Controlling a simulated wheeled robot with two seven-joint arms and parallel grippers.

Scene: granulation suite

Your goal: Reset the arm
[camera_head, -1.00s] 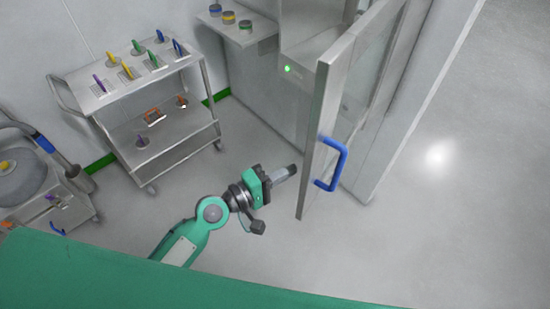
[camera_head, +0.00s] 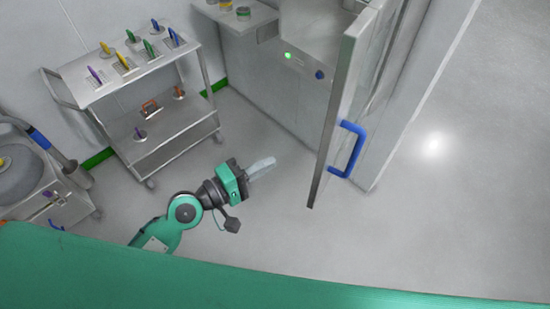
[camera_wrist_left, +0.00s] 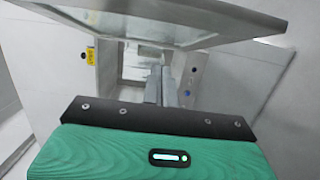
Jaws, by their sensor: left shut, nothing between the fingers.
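My left gripper (camera_head: 262,167) is in the middle of the head view, over open floor, with its fingers together and nothing held. It is left of the open cabinet door (camera_head: 340,110) and apart from the door's blue handle (camera_head: 349,150). In the left wrist view the closed fingers (camera_wrist_left: 161,88) point toward the cabinet opening, with the door (camera_wrist_left: 190,22) across the top of the picture. My right gripper is not in either view.
A steel trolley (camera_head: 165,146) with several coloured-handled tools on its top stands at the back left. Another steel unit (camera_head: 70,208) with a round vessel is at the far left. A counter (camera_head: 237,22) adjoins the cabinet. The floor (camera_head: 460,210) at right is clear.

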